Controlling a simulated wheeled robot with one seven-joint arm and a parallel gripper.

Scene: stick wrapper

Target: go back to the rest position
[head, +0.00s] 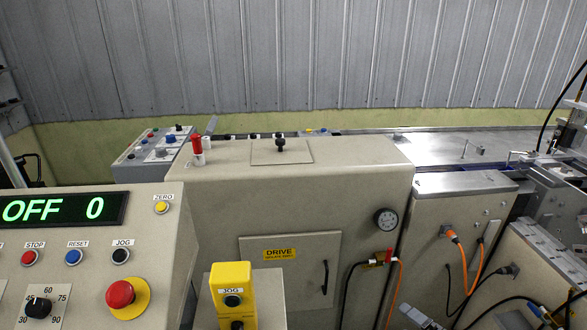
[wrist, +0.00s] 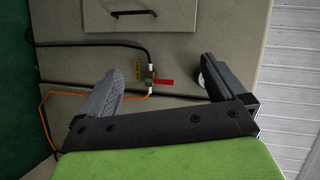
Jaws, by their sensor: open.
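My gripper (wrist: 160,66) shows in the wrist view with its two grey fingers wide apart. Nothing is held between them. Beyond the fingers is the beige machine cabinet front (wrist: 225,30). A small valve with a red handle (wrist: 163,82) shows in the gap between the fingers, with some distance beyond them that I cannot judge. I cannot make out my gripper in the head view.
In the head view, the control panel (head: 150,240) at left reads OFF 0. A yellow JOG box (head: 232,285) stands before the cabinet (head: 330,190). The red valve (head: 380,259), orange cables (head: 462,255) and machine parts (head: 560,190) crowd the right side.

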